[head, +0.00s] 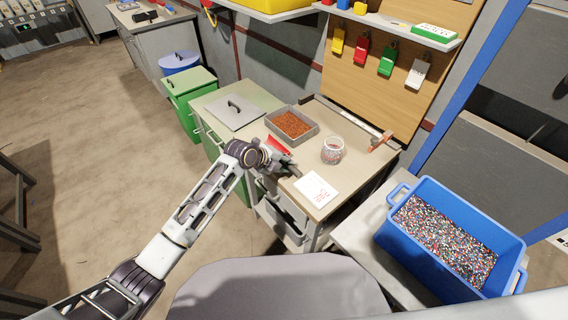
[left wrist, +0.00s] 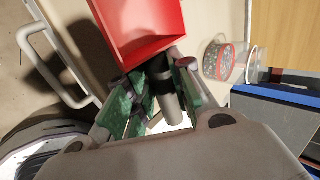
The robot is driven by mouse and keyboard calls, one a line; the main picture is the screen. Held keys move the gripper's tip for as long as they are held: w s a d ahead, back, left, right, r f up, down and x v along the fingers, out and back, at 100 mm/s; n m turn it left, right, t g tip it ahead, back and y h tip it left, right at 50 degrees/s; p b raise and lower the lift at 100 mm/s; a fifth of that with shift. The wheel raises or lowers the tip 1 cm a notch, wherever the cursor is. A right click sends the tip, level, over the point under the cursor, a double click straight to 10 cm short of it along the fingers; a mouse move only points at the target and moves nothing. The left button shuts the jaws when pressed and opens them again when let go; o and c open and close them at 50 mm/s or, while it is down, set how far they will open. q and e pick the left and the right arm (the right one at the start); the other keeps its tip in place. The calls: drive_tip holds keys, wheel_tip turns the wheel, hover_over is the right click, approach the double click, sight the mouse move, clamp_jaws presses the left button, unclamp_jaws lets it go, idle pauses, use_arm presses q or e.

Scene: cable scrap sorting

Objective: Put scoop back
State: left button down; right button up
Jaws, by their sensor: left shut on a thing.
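The red scoop (head: 277,146) is at the front left of the workbench in the head view, partly hidden by my left gripper (head: 282,168). In the left wrist view the scoop's red pan (left wrist: 146,30) lies beyond the fingers, and its dark grey handle (left wrist: 165,95) runs between them. My left gripper (left wrist: 160,95) is shut on this handle. I cannot tell whether the pan touches the bench top. My right gripper is not in view.
A grey tray of copper-coloured granules (head: 314,137), a glass jar (head: 332,151) and a white paper (head: 316,190) are on the workbench (head: 350,178). A blue crate of mixed granules (head: 406,237) stands at the right. Coloured tags hang on the back board.

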use_arm(q)
drive_tip(key=shift+f, duration=0.1)
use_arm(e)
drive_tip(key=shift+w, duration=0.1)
use_arm(q)
drive_tip(key=c, duration=1.3)
unclamp_jaws()
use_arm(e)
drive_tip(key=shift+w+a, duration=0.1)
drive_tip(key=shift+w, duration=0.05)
use_arm(q)
drive_tip(key=shift+o, duration=0.2)
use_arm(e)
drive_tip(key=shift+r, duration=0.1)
use_arm(q)
drive_tip(key=shift+v, duration=0.95)
drive_tip(key=v, duration=1)
drive_tip(key=shift+p, duration=0.45)
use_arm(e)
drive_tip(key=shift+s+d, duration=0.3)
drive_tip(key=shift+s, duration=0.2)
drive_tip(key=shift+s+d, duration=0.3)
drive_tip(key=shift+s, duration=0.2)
use_arm(q)
drive_tip(key=shift+s, duration=0.1)
